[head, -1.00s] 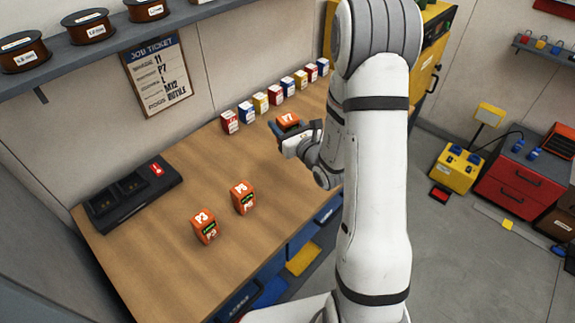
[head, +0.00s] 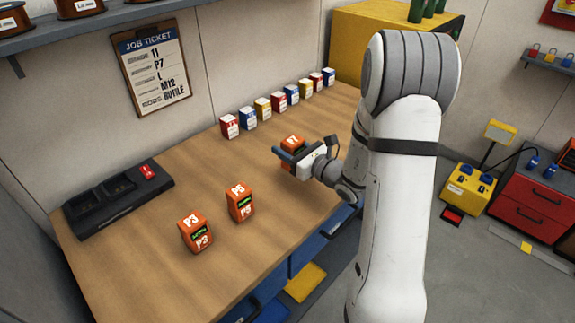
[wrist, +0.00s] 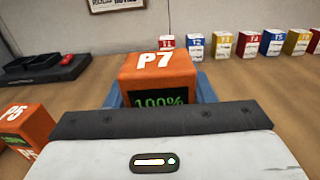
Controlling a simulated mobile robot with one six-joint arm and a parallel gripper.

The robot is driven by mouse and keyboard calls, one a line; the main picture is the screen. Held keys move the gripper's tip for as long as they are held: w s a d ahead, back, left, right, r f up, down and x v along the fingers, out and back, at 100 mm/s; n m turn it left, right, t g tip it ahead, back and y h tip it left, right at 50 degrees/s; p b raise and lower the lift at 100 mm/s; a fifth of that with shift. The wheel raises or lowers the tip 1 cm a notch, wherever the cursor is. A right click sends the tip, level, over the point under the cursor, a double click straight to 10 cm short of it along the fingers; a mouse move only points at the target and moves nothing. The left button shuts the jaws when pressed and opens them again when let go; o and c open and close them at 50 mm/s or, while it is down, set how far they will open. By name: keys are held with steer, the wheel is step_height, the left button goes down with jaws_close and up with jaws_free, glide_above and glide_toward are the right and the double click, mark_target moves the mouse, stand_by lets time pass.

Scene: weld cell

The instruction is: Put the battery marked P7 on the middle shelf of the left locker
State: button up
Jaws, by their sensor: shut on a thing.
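The orange battery marked P7 (head: 291,141) is between the fingers of my gripper (head: 283,158), at the right part of the wooden bench. In the wrist view the battery P7 (wrist: 158,75) faces me with its label up and a green 100% display, and the blue fingers are on both its sides. My gripper is shut on it. I cannot tell whether its underside touches the bench. The left locker and its shelves cannot be made out in these views.
Orange batteries P3 (head: 196,233) and P5 (head: 240,203) stand on the bench (head: 150,265). A black charger (head: 117,198) lies at its left. Several small coloured boxes (head: 263,106) line the wall. A job ticket (head: 150,68) hangs above. A yellow cabinet (head: 375,45) stands behind.

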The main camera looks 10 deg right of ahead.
steer(key=shift+f, duration=2.55)
steer(key=shift+f, duration=0.1)
steer(key=shift+f, duration=0.15)
steer(key=o, duration=1.3)
